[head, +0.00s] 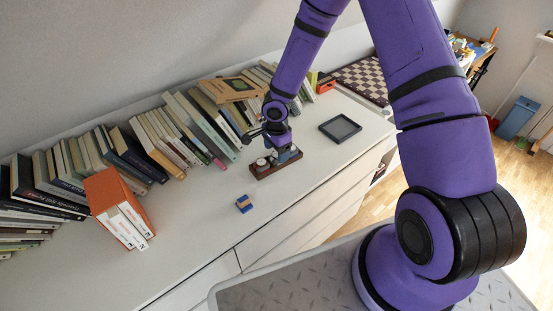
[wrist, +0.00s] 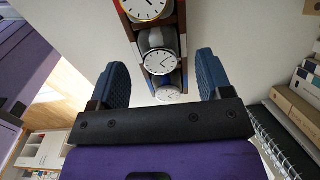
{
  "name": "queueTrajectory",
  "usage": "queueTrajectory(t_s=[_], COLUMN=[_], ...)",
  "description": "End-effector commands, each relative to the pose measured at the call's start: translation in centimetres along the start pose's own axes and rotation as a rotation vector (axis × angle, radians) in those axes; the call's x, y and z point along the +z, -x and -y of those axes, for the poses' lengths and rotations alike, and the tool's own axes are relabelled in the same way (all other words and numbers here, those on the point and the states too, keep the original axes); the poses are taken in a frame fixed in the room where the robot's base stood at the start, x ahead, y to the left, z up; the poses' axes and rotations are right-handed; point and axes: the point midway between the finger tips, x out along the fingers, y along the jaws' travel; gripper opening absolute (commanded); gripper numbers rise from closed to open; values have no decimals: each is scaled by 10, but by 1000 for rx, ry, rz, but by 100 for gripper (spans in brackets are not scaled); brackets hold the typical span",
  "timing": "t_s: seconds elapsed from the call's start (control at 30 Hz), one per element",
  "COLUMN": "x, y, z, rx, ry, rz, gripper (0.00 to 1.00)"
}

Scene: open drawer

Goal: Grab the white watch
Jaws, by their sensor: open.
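A dark wooden watch holder (head: 264,173) stands on the white cabinet top in the head view, with my gripper (head: 279,150) just above it. In the wrist view, several watches sit in a row in the holder (wrist: 183,22). One has a gold-rimmed white dial (wrist: 148,8), at the top edge. One has a white dial and grey body (wrist: 160,62). A pale, whitish watch (wrist: 169,95) is nearest my gripper and partly hidden. My gripper (wrist: 162,80) is open, its blue fingers on either side of the row, with nothing held.
Leaning books (head: 190,125) line the wall behind the holder. An orange book box (head: 117,205) stands at left. A small blue-and-tan block (head: 244,203) lies in front of the holder. A dark square tray (head: 340,128) lies to its right. The cabinet top between them is clear.

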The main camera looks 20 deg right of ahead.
Motion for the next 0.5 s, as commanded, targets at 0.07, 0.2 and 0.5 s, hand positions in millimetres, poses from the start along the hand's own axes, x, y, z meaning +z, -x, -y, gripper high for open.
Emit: queueTrajectory(t_s=[0.07,0.2,0.5], x=[0,0,0], y=[-10,-18,-19], z=[0,0,0], rx=[2,1,0], ry=[1,-1,-1], rz=[0,-1,-1], gripper=[72,72,59])
